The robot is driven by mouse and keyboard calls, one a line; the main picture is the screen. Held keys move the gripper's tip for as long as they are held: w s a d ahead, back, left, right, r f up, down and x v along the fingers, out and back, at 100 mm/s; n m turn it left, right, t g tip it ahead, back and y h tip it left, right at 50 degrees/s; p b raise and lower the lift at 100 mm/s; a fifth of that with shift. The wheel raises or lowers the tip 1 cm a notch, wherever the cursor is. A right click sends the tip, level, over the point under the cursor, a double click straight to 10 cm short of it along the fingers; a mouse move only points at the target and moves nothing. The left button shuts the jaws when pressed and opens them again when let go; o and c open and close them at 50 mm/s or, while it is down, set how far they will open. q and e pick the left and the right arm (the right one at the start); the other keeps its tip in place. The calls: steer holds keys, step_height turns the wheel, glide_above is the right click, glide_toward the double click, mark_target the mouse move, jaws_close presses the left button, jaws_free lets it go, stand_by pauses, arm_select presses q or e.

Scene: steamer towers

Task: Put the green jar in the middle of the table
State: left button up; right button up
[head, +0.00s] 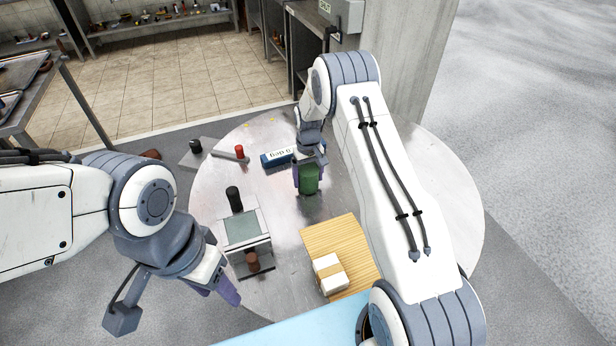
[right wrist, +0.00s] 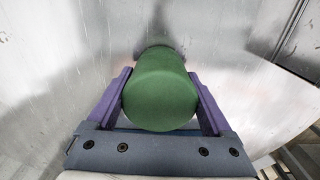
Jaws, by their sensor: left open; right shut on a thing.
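The green jar (head: 309,180) is near the middle of the round metal table (head: 430,190) in the head view. My right gripper (head: 308,168) is shut on it from above and behind. In the right wrist view, the jar (right wrist: 160,95) fills the space between the two purple fingers of the right gripper (right wrist: 160,108). I cannot tell whether the jar touches the table. My left gripper (head: 222,290) is open and empty at the table's left front edge, low in the head view.
A blue box with lettering (head: 277,158) lies just left of the jar. A metal press with a black knob (head: 246,235) stands to the left. A wooden board (head: 335,240) with a white box (head: 330,274) is in front. The table's right side looks clear, partly behind my right arm.

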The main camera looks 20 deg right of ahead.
steer(key=shift+f, duration=0.25)
steer(key=o, duration=1.3)
steer(key=shift+c, duration=0.2)
step_height(320, 180, up, 10)
steer(key=shift+r+b, duration=0.25)
steer(key=shift+b, duration=0.55)
steer(key=shift+r, duration=0.1)
step_height(320, 180, up, 4)
steer(key=p, duration=0.4)
steer(key=shift+r, duration=0.15)
